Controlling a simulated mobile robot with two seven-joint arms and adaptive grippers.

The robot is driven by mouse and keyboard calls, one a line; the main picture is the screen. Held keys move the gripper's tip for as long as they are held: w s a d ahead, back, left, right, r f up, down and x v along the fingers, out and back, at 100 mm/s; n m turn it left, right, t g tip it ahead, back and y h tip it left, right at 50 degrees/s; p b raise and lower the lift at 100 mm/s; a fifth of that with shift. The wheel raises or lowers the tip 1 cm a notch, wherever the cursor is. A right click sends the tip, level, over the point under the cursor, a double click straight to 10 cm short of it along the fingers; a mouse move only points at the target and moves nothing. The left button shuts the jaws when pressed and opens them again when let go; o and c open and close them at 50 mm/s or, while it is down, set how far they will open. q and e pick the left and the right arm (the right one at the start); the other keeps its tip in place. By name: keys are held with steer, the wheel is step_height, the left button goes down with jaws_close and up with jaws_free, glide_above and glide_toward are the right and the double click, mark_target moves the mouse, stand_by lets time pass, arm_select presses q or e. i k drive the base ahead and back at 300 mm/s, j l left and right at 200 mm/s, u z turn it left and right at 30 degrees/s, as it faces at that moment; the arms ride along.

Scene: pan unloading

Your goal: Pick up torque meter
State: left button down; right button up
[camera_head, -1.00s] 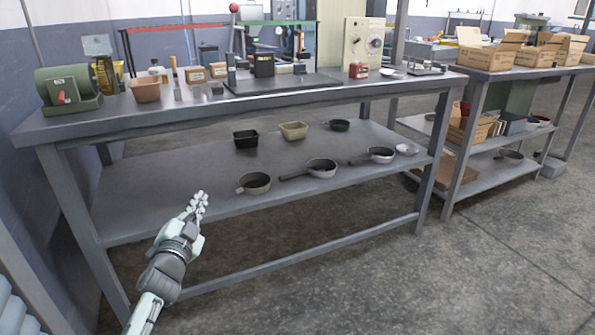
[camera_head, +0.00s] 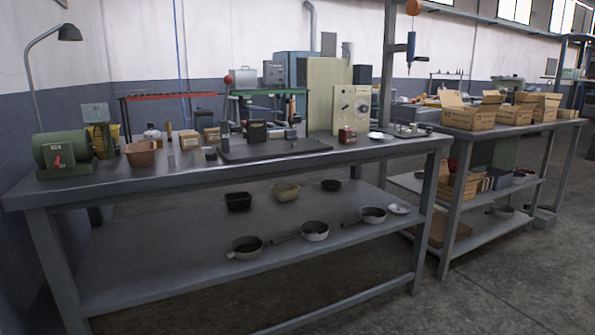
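No thing in the camera_head view is clearly marked as the torque meter. On the upper top of the grey workbench (camera_head: 120,190), a small black box-shaped device (camera_head: 256,132) stands at the left part of a dark flat plate (camera_head: 290,149). A cream box with dials (camera_head: 352,110) stands behind and to the right of it. A green motor-like machine (camera_head: 62,152) sits at the bench's left end. Small boxes and cylinders between them are too small to identify. Neither of my grippers is in view.
A second bench at right holds open cardboard boxes (camera_head: 467,112).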

mark_target(348, 136)
steer(key=l+u, duration=0.1)
steer(key=u, duration=0.2)
steer(key=i+l+u, duration=0.1)
steer(key=u, duration=0.2)
steer(key=l+u, duration=0.45)
steer(key=l, duration=0.7)
steer(key=l+u, duration=0.15)
steer(key=l, duration=0.95)
steer(key=l+u, duration=0.15)
steer(key=l, duration=1)
steer(key=k, duration=0.05)
